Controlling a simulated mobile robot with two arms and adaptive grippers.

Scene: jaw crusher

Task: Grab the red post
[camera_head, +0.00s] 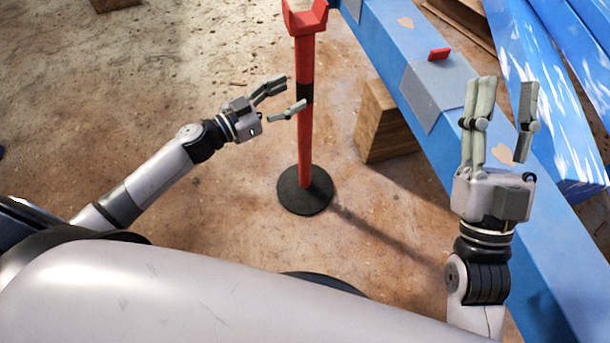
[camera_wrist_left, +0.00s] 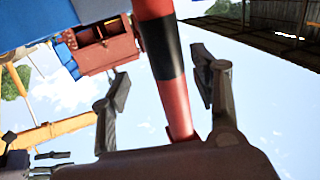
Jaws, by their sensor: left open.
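The red post (camera_head: 305,130) stands upright on a round black base (camera_head: 305,190) on the ground, with a black band partway up and a red forked top (camera_head: 304,18). My left gripper (camera_head: 287,98) is open beside the post at the height of the black band. In the left wrist view, the post (camera_wrist_left: 165,60) runs between the two open fingers of my left gripper (camera_wrist_left: 165,88), with a gap to each finger; I cannot see contact. My right gripper (camera_head: 504,120) is open and empty, pointing up in front of the blue beam at the right.
A long blue beam (camera_head: 400,45) runs diagonally behind the post, with a grey patch and a small red block (camera_head: 439,54) on it. A wooden block (camera_head: 390,125) stands under the beam, right of the post. Brown ground left of the post is clear.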

